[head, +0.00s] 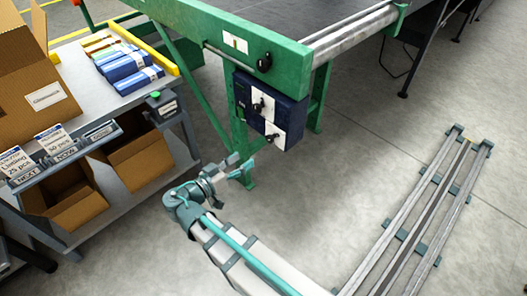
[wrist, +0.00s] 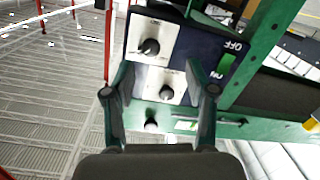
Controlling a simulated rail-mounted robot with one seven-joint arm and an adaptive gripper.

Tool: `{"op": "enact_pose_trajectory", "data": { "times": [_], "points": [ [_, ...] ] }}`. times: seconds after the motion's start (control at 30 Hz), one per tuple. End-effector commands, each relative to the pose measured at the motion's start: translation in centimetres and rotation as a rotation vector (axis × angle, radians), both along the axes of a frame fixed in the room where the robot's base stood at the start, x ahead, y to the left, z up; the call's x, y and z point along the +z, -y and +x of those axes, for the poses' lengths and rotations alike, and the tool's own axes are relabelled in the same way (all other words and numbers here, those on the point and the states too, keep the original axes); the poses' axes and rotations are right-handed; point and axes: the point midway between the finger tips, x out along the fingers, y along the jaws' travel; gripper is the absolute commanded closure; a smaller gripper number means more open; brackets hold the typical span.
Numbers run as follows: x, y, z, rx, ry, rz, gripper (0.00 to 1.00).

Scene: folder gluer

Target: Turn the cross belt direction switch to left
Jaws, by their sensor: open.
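A dark blue control box (head: 270,110) hangs under the green machine beam and carries two white plates with black rotary knobs. The upper knob (head: 257,105) and lower knob (head: 271,135) show in the head view. In the wrist view, where the lettering is upside down, one knob (wrist: 150,47) is above the other (wrist: 166,93). Their labels are too small to read, so I cannot tell which is the cross belt direction switch. My gripper (head: 246,168) is open and empty, below and in front of the box. In the wrist view its fingers (wrist: 160,68) flank the knob plates; contact cannot be told.
A green ON/OFF switch (wrist: 226,63) is beside the plates. Another black knob (head: 264,62) sits on the green beam (head: 215,28). A shelf cart (head: 108,105) with cartons stands left. Floor rails (head: 415,225) run at right. The floor between is clear.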

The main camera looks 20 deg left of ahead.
Motion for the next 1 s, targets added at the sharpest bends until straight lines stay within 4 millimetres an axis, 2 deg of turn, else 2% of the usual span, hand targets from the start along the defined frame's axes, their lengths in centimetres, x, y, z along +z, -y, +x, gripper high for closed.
{"op": "enact_pose_trajectory", "data": {
  "times": [0.13,0.27,0.43,1.0],
  "points": [
    [1.8,0.3,0.0,-0.025,0.163,0.129,0.44],
    [1.9,0.6,0.0,-0.038,0.210,0.203,0.44],
    [1.8,1.1,0.9,-0.040,0.217,0.224,0.44],
    [1.7,5.1,8.5,-0.040,0.215,0.221,0.44]
  ]
}}
